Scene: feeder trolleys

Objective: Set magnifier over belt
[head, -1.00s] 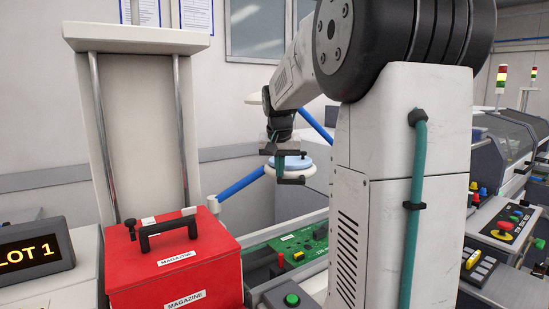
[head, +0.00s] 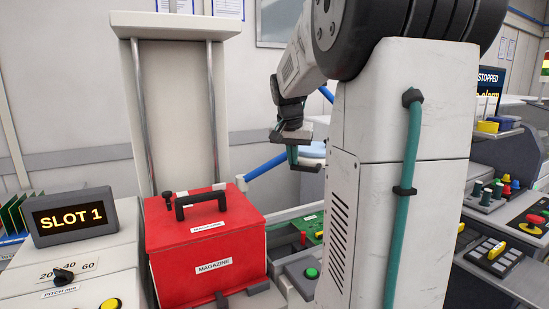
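The magnifier (head: 312,150) has a pale round head with a blue top and hangs on a blue jointed arm (head: 265,165). It is partly hidden behind my gripper and my arm column. My gripper (head: 299,158) points down at the magnifier head, overlapping it in the picture. A dark bar shows just below its fingertips. I cannot tell whether the fingers hold it. The belt section (head: 287,214) lies below, with a green circuit board (head: 311,226) on it. My column covers its right part.
A red magazine box (head: 205,250) with a black handle stands left of the belt. A SLOT 1 display (head: 72,217) and a pitch dial (head: 64,275) are at the left. A green button (head: 311,273) sits in front of the belt. Control panels (head: 515,222) stand at the right.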

